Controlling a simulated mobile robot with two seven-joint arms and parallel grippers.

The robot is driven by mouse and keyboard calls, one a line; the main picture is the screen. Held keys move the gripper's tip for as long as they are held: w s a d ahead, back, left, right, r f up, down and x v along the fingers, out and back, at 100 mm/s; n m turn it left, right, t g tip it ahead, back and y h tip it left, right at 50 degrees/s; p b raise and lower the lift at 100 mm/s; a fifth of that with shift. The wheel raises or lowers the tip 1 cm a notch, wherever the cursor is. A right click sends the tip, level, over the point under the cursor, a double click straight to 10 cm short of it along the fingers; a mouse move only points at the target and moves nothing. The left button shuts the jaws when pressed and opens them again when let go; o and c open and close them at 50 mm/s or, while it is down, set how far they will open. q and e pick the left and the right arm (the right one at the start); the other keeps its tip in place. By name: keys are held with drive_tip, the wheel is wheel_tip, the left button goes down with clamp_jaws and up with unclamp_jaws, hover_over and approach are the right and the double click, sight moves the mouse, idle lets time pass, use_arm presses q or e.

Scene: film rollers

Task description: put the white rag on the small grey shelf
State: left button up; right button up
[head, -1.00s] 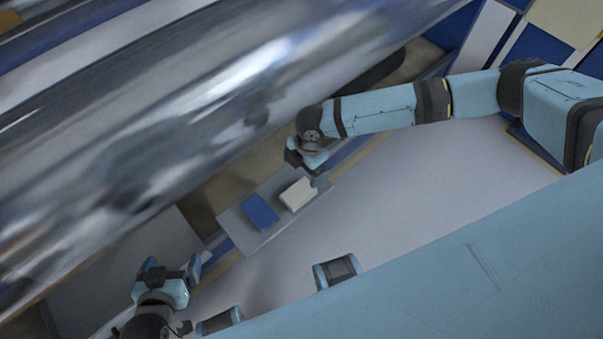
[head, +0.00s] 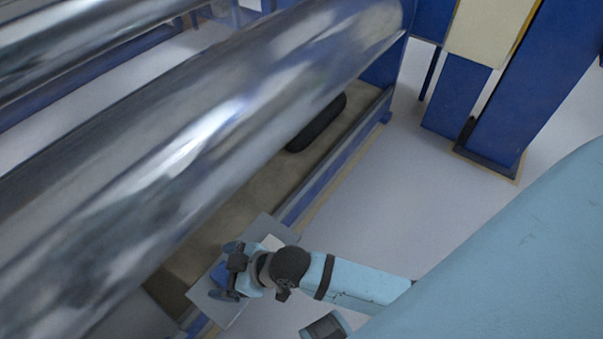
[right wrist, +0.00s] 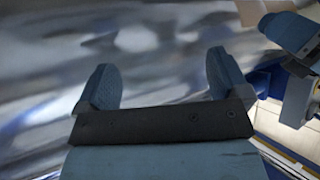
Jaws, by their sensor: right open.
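The small grey shelf (head: 262,226) is a flat plate beside the machine's lower edge, at the bottom of the head view. That gripper is open above the shelf. In the right wrist view my right gripper (right wrist: 163,82) has its fingers apart with nothing between them. A part that looks like my left gripper (right wrist: 296,62) shows at that view's right edge, cut off; its jaws are unclear.
A large shiny roller (head: 200,140) runs diagonally just beyond the shelf and fills the right wrist view's background. A black oblong object (head: 317,122) lies beneath it. Blue machine posts (head: 520,95) stand at upper right. Pale floor (head: 400,200) is clear at right.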

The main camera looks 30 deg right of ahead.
drive_tip(key=s+d+f+m+t+h, duration=0.1)
drive_tip(key=s+d+m+h, duration=0.1)
drive_tip(key=d, duration=0.5)
drive_tip(key=s+d+f+m+t+h, duration=0.1)
drive_tip(key=s+d+m+t+h, duration=0.1)
drive_tip(key=d+m, duration=0.3)
drive_tip(key=s+d+h, duration=0.1)
drive_tip(key=d, duration=0.2)
drive_tip(key=shift+s+f, duration=0.3)
drive_tip(key=shift+s, duration=0.05)
drive_tip(key=shift+d, duration=0.1)
use_arm(q)
wheel_tip(320, 180, up, 16)
drive_tip(key=s+a+p, duration=0.1)
drive_tip(key=p, duration=2.1)
drive_tip(key=shift+a+r, duration=0.25)
drive_tip(key=shift+a, duration=0.15)
use_arm(e)
wheel_tip(320, 180, up, 16)
drive_tip(key=s+d, duration=0.1)
drive_tip(key=shift+d+r+h, duration=0.25)
drive_tip(key=shift+d+h, duration=0.05)
